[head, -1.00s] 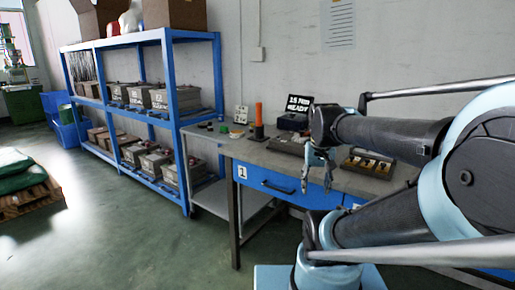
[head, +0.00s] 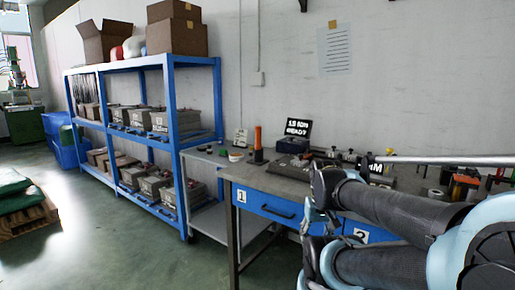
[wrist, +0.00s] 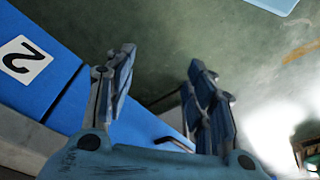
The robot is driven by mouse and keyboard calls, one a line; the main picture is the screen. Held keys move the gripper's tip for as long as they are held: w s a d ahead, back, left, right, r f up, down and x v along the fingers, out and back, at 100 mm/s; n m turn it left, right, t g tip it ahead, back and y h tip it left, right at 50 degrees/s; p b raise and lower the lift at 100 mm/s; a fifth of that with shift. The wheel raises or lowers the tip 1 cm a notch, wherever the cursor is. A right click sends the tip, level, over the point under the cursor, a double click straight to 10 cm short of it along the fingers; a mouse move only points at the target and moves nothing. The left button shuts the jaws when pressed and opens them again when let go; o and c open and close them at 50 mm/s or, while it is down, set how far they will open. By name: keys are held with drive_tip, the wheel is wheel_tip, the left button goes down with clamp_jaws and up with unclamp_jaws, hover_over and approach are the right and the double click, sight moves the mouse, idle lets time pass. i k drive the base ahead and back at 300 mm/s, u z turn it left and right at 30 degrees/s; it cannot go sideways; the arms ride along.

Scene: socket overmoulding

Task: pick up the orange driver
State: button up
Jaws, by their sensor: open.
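An orange upright handle (head: 258,138), which looks like the orange driver, stands in a dark holder (head: 258,155) near the left end of the workbench. Its lower part is hidden in the holder. My gripper (wrist: 165,92) is open and empty in the wrist view, with floor between its fingers and the blue drawer front beside it. In the head view my gripper (head: 308,215) is in front of the bench's drawers, to the right of and lower than the orange handle, and well apart from it.
The workbench (head: 233,172) has a blue drawer marked 1 (head: 265,205) and a small dark sign (head: 297,129). Tools and small parts crowd its right side (head: 465,182). A blue shelf rack (head: 180,150) with grey boxes stands left.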

sight(258, 128)
drive_tip(key=z, duration=1)
drive_tip(key=k, duration=1.2)
drive_tip(key=u, duration=1.05)
drive_tip(key=i, duration=1)
drive_tip(key=z, duration=0.05)
